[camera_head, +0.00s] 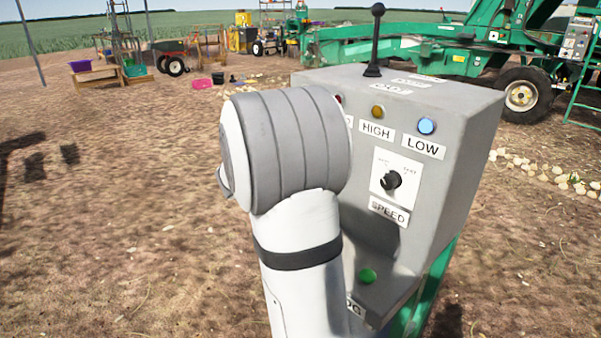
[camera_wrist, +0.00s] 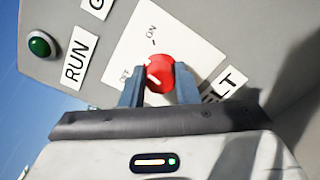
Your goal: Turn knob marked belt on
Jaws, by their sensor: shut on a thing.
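The red belt knob (camera_wrist: 160,66) sits on a white plate (camera_wrist: 136,48) marked ON and OFF in the wrist view. A label (camera_wrist: 222,85) ending in "LT" is beside it, partly hidden. My gripper (camera_wrist: 159,73) has one blue-grey finger on each side of the knob and is shut on it. In the head view my arm hides the belt knob and my gripper.
The grey control box (camera_head: 455,125) carries a black speed knob (camera_head: 391,180), a blue light (camera_head: 427,126), an amber light (camera_head: 377,112) and a black lever (camera_head: 375,40). A green button (camera_wrist: 40,44) is beside the RUN label. Green machinery (camera_head: 390,42) stands behind.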

